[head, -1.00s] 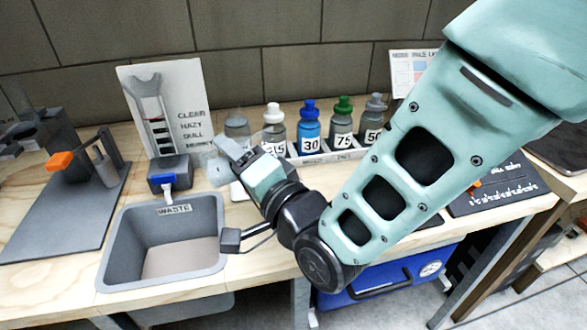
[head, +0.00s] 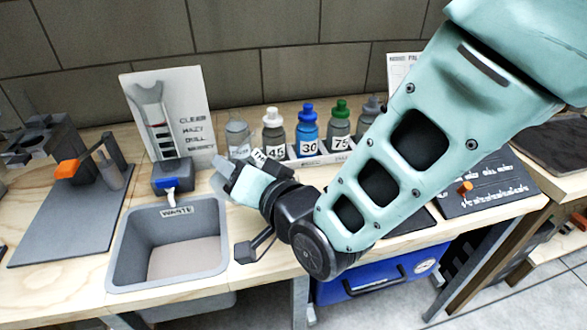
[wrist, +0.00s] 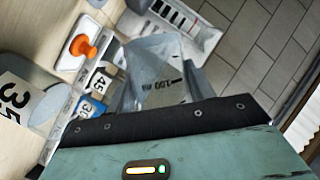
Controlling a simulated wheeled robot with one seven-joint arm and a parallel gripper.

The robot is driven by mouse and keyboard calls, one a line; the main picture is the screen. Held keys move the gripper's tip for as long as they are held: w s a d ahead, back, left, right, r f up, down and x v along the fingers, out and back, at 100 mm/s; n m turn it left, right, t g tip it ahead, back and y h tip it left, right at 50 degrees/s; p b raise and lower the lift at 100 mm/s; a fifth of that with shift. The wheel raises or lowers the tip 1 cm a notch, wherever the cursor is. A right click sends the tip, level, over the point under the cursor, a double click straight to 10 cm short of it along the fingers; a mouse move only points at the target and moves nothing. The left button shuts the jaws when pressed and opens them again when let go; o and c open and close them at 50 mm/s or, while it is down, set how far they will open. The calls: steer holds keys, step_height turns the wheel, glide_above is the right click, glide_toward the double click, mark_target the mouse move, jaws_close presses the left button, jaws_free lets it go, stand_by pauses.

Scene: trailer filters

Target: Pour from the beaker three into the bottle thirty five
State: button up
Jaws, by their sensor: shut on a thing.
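My gripper (head: 232,174) is shut on a clear beaker (wrist: 158,62) with volume marks, which is tilted in the wrist view. The beaker also shows as a pale shape at the gripper's end in the head view (head: 221,180). No number three is readable on it. Bottle thirty five shows its large 35 label at the left edge of the wrist view (wrist: 17,97).
Capped bottles 45 (head: 273,133), 30 (head: 308,130) and 75 (head: 340,125) stand close together to the right, with another grey bottle (head: 370,112). The waste basin (head: 120,250) is at front left. A blue-fronted block (head: 172,175) and a poster (head: 165,110) stand behind it.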

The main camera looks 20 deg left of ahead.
steer(key=shift+f+n+h, duration=0.4)
steer(key=shift+n, duration=0.2)
steer(key=f, duration=0.1)
steer(key=a+f+n+h, duration=0.1)
steer(key=f, duration=0.1)
steer(key=f+n, duration=0.1)
steer(key=shift+s+a+f+h, duration=0.15)
steer(key=shift+s+f+h, duration=0.15)
steer(key=shift+s, duration=0.1)
steer(key=shift+s+a+f+n, duration=0.1)
steer(key=shift+f+n, duration=0.15)
steer(key=shift+n, duration=0.05)
steer(key=p, duration=0.1)
steer(key=n+h+p, duration=0.1)
steer(key=shift+s+a+f+t+p, duration=0.15)
steer(key=shift+s+a+t+p, duration=0.05)
steer(key=shift+a+t+p, duration=0.1)
steer(key=shift+a+f+n+h+p, duration=0.15)
steer(key=shift+f+n+h+p, duration=0.4)
steer(key=shift+p, duration=0.55)
step_height(320, 180, up, 5)
steer(key=p, duration=0.3)
steer(key=shift+p, duration=0.3)
